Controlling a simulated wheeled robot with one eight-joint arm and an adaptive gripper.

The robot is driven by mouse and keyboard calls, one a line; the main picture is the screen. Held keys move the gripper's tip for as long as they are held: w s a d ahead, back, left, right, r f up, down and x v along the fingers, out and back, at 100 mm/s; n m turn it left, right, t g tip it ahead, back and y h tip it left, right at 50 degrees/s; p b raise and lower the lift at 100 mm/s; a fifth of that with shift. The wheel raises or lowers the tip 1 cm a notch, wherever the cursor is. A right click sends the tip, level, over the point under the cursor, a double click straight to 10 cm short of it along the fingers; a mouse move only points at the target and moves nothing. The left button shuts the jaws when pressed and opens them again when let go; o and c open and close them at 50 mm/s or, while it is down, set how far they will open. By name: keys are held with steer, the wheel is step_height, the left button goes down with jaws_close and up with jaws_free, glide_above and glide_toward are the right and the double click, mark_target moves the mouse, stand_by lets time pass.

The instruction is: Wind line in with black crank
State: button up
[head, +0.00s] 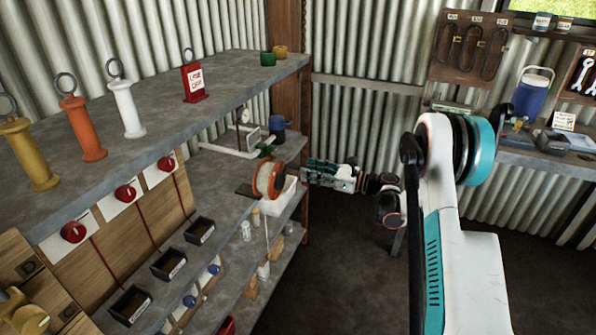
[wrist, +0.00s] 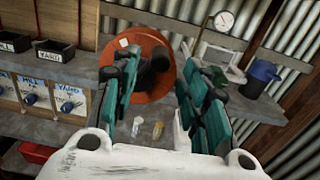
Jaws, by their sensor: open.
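An orange reel (head: 268,180) stands at the right end of the middle grey shelf in the head view. It also fills the middle of the wrist view (wrist: 125,95). A dark crank (wrist: 156,72) with a rounded knob sits on its face. My gripper (head: 308,174) is just right of the reel in the head view. In the wrist view my gripper (wrist: 160,75) has its teal fingers apart, with the crank showing between them. I cannot tell whether a finger touches it. A thin pale line (head: 266,222) hangs below the reel in the head view.
A wooden post (head: 288,90) rises behind. Black bins (head: 200,231) stand to the left. An upper shelf (head: 225,107) overhangs. Floor right of the shelves is clear.

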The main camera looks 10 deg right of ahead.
mark_target(298, 167)
steer(key=shift+b+x, duration=0.45)
steer(key=shift+x, duration=2.15)
jaws_close()
